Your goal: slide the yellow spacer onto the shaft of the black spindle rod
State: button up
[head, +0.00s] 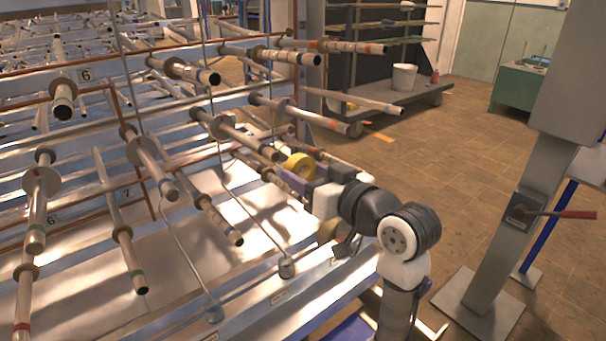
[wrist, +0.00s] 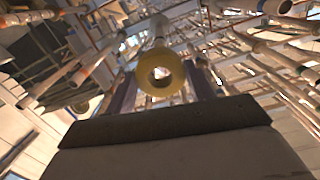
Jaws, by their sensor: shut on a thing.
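The yellow spacer (head: 299,165) is a thick ring held at the fingertips of my gripper (head: 294,175). In the wrist view, the spacer (wrist: 145,74) sits between the two fingers of my gripper (wrist: 161,80), with its round hole facing the camera. My gripper is shut on it. A pale rod (wrist: 157,28) shows just beyond the spacer's upper edge; I cannot tell whether it lines up with the hole. In the head view, a dark-tipped rod (head: 245,139) ends just left of the spacer. Several rods have dark ends, so I cannot tell which is the black spindle rod.
Many rods with collars stick out of the rack around my gripper, including one at the upper right (head: 330,121) and one at the lower left (head: 222,220). A dull yellow round thing (head: 327,231) shows below my wrist. A grey post (head: 497,240) stands right; open floor lies behind.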

aim_at(276, 157)
jog(key=shift+s+f, duration=0.1)
dwell(0.3)
jog(key=shift+x, duration=2.9)
jog(key=shift+p+x, duration=0.3)
jog(key=shift+x, duration=2.2)
jog(key=shift+x, duration=2.5)
